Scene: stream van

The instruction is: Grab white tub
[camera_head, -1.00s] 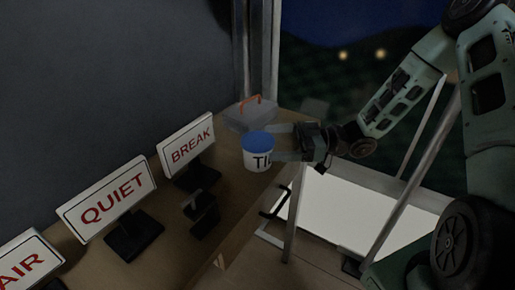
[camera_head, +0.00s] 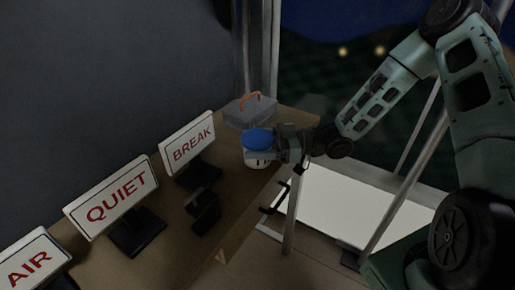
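The white tub (camera_head: 256,163) with a blue top (camera_head: 257,138) stands upright on the wooden counter, near its right edge at the far end. My gripper (camera_head: 262,146) reaches it from the right, at the height of its upper part. The near finger crosses the tub's front and hides most of its dark lettering. The far finger is largely hidden behind the tub. The fingers lie around the tub, but I cannot tell whether they press on it.
A grey box with an orange handle (camera_head: 246,112) stands just behind the tub. BREAK (camera_head: 190,144), QUIET (camera_head: 115,199) and AIR (camera_head: 30,267) signs line the counter's left side. A small black stand (camera_head: 203,210) is nearer. A black handle (camera_head: 275,198) juts from the counter's right side.

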